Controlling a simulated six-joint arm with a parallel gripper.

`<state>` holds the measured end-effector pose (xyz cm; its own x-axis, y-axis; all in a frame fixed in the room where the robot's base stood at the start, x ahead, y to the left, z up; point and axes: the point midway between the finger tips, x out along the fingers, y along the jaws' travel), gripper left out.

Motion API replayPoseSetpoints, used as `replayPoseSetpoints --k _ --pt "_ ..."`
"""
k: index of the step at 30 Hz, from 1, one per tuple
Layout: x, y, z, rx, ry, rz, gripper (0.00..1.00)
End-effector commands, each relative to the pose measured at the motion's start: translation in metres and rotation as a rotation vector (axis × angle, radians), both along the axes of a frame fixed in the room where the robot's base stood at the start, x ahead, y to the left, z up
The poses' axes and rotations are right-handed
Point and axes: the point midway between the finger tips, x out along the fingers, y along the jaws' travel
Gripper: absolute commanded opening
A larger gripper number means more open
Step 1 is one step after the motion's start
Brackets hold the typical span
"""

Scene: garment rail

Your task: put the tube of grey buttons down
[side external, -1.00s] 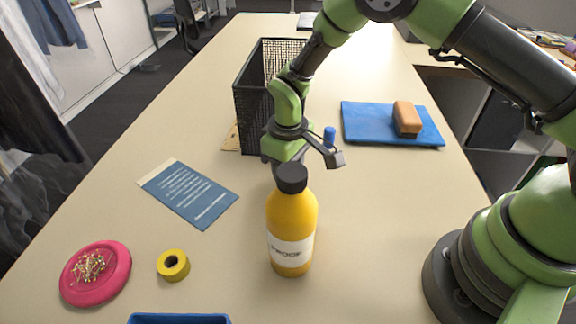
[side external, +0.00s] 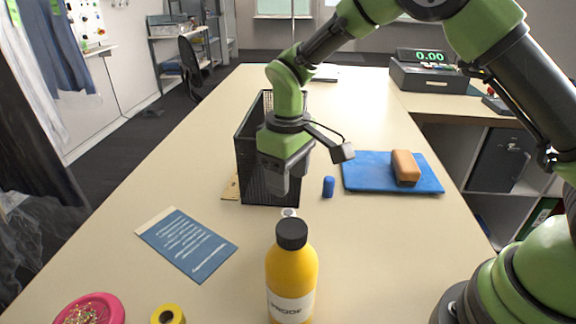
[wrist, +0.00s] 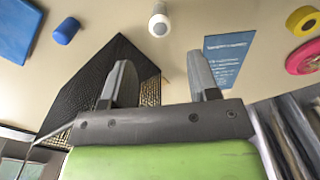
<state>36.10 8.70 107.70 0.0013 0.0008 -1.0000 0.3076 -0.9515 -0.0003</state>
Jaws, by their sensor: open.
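The tube of grey buttons looks like a small pale cylinder with a grey end. In the side view only its top (side external: 288,212) shows, just behind the yellow bottle's cap; the bottle hides the rest. In the wrist view the tube (wrist: 158,22) is on the table, apart from the fingers, and appears to stand upright. My gripper (side external: 284,182) is above the table beside the black mesh basket, pointing down. In the wrist view its two fingers (wrist: 160,65) are spread with nothing between them.
The yellow bottle (side external: 291,280) stands in front of the tube. The black mesh basket (side external: 256,165) is close behind my gripper. A blue cylinder (side external: 328,187) and a blue mat (side external: 370,178) with a brown block (side external: 405,168) lie right. A blue card (side external: 190,245) lies left.

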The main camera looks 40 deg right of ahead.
Motion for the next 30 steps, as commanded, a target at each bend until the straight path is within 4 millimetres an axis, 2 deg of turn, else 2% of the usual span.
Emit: replayPoseSetpoints --k 3,11,14,17,21,24,27,30 --pt "0.000 0.000 0.012 -0.001 -0.001 0.001 0.55" --pt "-0.001 -0.001 0.020 0.002 -0.005 -0.004 0.55" --pt "-0.005 -0.005 0.038 0.017 -0.032 -0.034 0.55" --pt "-0.018 -0.013 0.072 0.048 -0.085 -0.097 0.55" --pt "-0.051 -0.028 0.124 0.110 -0.183 -0.217 0.55" --pt "-0.081 -0.038 0.152 0.157 -0.253 -0.303 0.55" --pt "-0.114 -0.046 0.172 0.205 -0.323 -0.385 0.55" --pt "-0.147 -0.053 0.184 0.255 -0.390 -0.466 0.55"
